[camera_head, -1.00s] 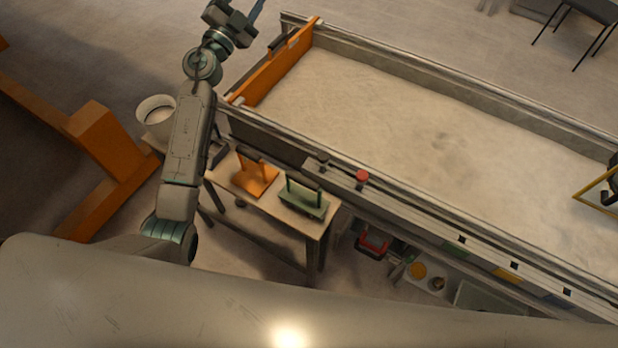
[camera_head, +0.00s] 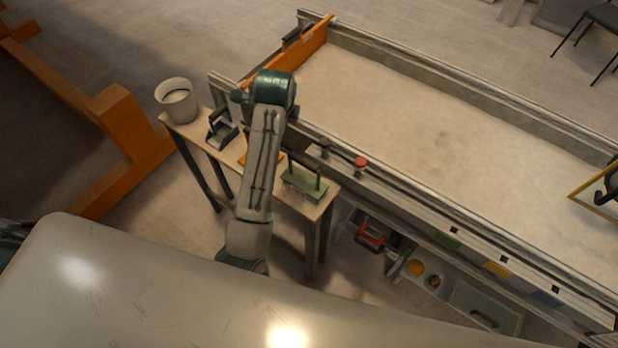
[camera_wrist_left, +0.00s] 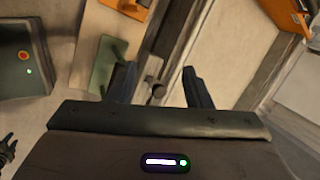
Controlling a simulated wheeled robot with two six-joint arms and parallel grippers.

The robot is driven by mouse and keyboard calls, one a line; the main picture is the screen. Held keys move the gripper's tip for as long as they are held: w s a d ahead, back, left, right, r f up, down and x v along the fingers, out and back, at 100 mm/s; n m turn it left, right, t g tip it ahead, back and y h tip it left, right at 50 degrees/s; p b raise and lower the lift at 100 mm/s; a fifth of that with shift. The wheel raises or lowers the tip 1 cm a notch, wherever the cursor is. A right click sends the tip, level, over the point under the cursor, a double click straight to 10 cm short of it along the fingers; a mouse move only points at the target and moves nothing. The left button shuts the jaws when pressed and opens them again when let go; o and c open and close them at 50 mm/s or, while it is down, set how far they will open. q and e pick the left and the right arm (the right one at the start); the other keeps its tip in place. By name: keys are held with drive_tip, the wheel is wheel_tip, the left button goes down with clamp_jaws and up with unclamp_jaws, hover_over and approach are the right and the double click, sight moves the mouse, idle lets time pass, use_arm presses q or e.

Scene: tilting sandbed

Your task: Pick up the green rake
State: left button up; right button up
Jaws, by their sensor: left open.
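The green rake (camera_head: 304,184), a flat pale-green piece with a darker green raised handle, lies on the right end of a small wooden table. In the left wrist view the green rake (camera_wrist_left: 102,68) is just left of my left gripper (camera_wrist_left: 158,72). That gripper is open, its two dark fingers apart, and the rake is not between them. In the head view my left arm crosses in front of the table and its gripper is hidden. My right gripper is not in view.
An orange tool (camera_head: 245,160), partly hidden by my arm, lies left of the rake, with a dark-handled tool (camera_head: 221,134) and a pale bucket (camera_head: 177,100) farther left. The sandbed (camera_head: 440,140) stands behind the table, with a red knob (camera_head: 360,163) on its near rail.

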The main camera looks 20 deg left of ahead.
sight(301, 159)
use_arm(q)
drive_tip(key=s+d+f+m+g, duration=0.1)
drive_tip(key=s+d+f+m+g+h, duration=0.1)
drive_tip(key=s+d+f, duration=0.1)
drive_tip(key=s+d+f+m+h, duration=0.1)
drive_tip(key=d+f+m, duration=0.1)
drive_tip(key=shift+s+d+f+g+b, duration=0.2)
drive_tip(key=shift+s+d+g+b, duration=0.05)
drive_tip(key=shift+s+g+b, duration=0.15)
drive_tip(key=shift+w+f, duration=0.15)
drive_tip(key=shift+f, duration=0.15)
drive_tip(key=shift+w+f+p, duration=0.15)
drive_tip(key=shift+f+p, duration=0.3)
drive_tip(key=shift+p, duration=0.1)
drive_tip(key=f+p, duration=0.1)
drive_tip(key=w+f, duration=0.1)
drive_tip(key=f, duration=0.1)
drive_tip(key=shift+w+f+p, duration=0.15)
drive_tip(key=shift+p, duration=0.2)
drive_tip(key=shift+w+f, duration=0.15)
drive_tip(key=shift+f, duration=0.4)
clamp_jaws()
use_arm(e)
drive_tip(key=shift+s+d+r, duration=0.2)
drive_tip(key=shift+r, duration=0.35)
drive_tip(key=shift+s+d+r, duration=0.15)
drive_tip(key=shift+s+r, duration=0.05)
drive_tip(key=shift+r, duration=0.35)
